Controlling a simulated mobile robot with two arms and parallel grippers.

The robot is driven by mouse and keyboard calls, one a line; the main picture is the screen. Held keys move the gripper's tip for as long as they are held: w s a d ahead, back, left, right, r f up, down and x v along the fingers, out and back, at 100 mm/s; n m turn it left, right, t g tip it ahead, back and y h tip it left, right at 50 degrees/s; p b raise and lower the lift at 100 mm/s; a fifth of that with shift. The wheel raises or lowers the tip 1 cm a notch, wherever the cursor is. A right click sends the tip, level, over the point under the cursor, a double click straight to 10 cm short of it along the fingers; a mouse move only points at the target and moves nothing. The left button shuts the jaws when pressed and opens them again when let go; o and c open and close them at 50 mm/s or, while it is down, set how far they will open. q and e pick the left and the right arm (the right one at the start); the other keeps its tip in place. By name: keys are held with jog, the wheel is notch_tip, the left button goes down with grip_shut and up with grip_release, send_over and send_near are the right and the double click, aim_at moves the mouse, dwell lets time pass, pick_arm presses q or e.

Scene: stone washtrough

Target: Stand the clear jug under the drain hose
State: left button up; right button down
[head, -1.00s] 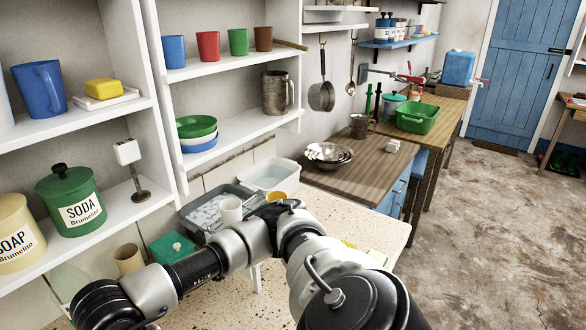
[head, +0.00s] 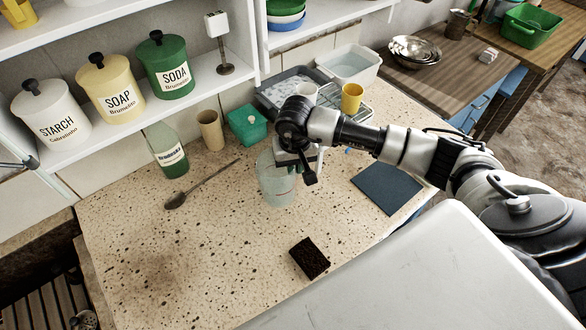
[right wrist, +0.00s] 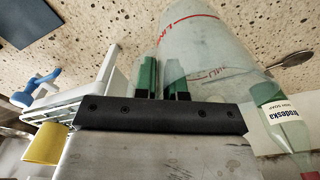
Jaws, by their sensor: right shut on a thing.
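The clear jug (head: 277,183) stands upright on the speckled stone top, a see-through vessel with red markings. It fills the upper middle of the right wrist view (right wrist: 215,50), where red lettering and a red line show on its side. My right gripper (head: 293,158) is at the jug's upper part, shut on it. In the right wrist view its fingers (right wrist: 162,78) show green pads against the jug. The arm hides part of the jug's top in the head view. I cannot make out the drain hose in either view. My left gripper is not in view.
A dark sponge (head: 310,258) lies in front, a dark mat (head: 387,187) to the right. The front-left stone top is clear.

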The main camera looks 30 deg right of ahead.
aim_at(284, 174)
jog(key=shift+f+p, duration=0.5)
jog(key=shift+f, duration=1.4)
jog(key=shift+f, duration=0.15)
jog(key=c, duration=1.2)
grip_release()
